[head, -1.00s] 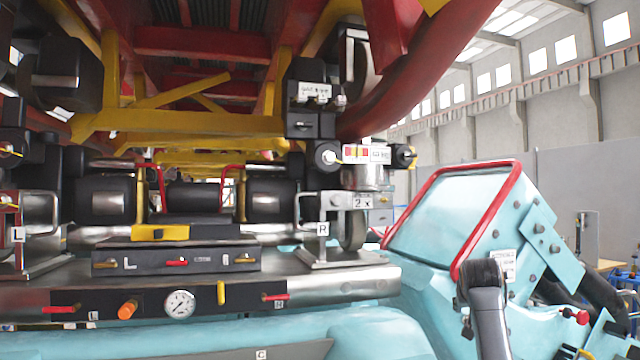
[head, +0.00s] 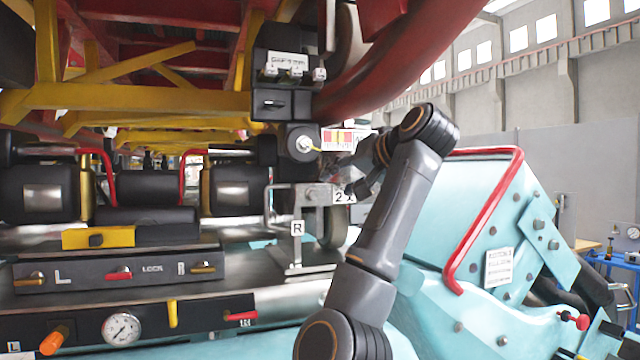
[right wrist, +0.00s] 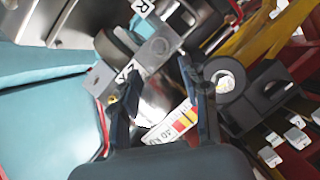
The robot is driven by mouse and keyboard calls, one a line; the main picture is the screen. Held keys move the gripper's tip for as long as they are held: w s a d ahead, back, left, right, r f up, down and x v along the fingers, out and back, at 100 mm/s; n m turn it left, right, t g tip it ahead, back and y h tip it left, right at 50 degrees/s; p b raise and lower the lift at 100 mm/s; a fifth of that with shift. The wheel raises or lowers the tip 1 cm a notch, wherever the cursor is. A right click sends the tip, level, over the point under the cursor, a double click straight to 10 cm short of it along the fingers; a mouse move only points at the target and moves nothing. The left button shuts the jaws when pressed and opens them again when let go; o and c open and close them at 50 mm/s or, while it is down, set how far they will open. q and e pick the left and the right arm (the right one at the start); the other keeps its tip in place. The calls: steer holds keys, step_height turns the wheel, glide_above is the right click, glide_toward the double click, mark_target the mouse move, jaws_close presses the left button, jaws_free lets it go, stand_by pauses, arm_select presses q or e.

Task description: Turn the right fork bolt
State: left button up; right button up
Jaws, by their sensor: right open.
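The right fork, a grey metal bracket tagged R (head: 297,228), stands on the silver deck in the head view. A "2 x" tag (head: 343,197) is at its upper right. In the right wrist view the fork's grey end with a round detail (right wrist: 158,46) lies just beyond the fingers, near the "2 x" tag (right wrist: 125,71). I cannot tell which detail is the bolt. My right gripper (head: 362,180) is close to the tag, partly hidden by its own arm. In the wrist view its dark fingers (right wrist: 164,98) are apart, with nothing clearly held. My left gripper is out of view.
A black roller with a silver centre (head: 303,143) and a red-yellow label (head: 345,138) sit just above the gripper. A red curved rail (head: 390,65) hangs overhead. A teal housing with a red bar (head: 484,215) stands to the right. A black panel (head: 115,265) with handles lies left.

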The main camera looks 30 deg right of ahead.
mark_target(315, 195)
steer(key=p+x, duration=0.3)
steer(key=x, duration=0.5)
steer(key=shift+d+p, duration=0.1)
steer(key=shift+p, duration=0.2)
steer(key=shift+w+f, duration=0.2)
steer(key=shift+w, duration=0.25)
steer(key=shift+f, duration=0.1)
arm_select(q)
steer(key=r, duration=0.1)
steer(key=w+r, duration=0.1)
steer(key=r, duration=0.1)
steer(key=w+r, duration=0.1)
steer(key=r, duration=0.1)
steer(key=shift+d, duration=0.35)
arm_select(e)
jaws_close()
